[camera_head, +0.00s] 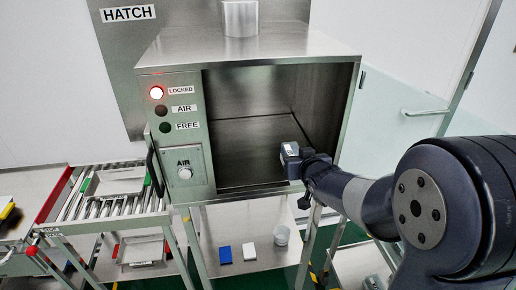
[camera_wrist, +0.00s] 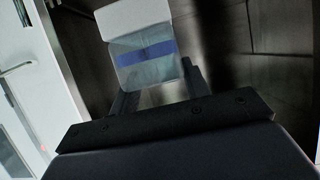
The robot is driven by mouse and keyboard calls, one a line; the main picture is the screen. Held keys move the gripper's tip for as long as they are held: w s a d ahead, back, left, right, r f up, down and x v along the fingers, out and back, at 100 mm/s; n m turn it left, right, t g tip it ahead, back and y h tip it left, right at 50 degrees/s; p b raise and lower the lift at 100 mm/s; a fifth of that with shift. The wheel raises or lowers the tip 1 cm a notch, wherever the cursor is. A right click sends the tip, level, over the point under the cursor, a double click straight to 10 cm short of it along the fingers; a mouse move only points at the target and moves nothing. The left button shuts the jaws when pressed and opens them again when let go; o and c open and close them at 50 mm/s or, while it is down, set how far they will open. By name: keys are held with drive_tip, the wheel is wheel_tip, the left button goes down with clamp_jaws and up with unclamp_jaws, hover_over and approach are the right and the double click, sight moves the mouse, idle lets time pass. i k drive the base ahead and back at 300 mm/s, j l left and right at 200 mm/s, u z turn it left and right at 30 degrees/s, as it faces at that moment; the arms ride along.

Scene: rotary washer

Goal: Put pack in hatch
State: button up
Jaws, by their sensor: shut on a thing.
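The hatch (camera_head: 300,44) is a steel box with an open front in the head view, under a HATCH sign. My gripper (camera_head: 293,160) is at the right part of its opening. In the wrist view my gripper (camera_wrist: 155,88) is shut on the pack (camera_wrist: 145,57), a pale translucent packet with a blue band and a white top. The hatch's dark inside (camera_wrist: 270,50) shows behind and to the right of the pack.
A roller conveyor (camera_head: 150,203) with a tray stands left. A blue block (camera_head: 225,255), a white block and a cup sit on the shelf below.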

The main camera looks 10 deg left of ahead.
sight(271, 143)
drive_tip(key=i+j, duration=0.2)
drive_tip(key=i, duration=0.25)
drive_tip(key=i+j, duration=0.2)
drive_tip(key=i, duration=0.3)
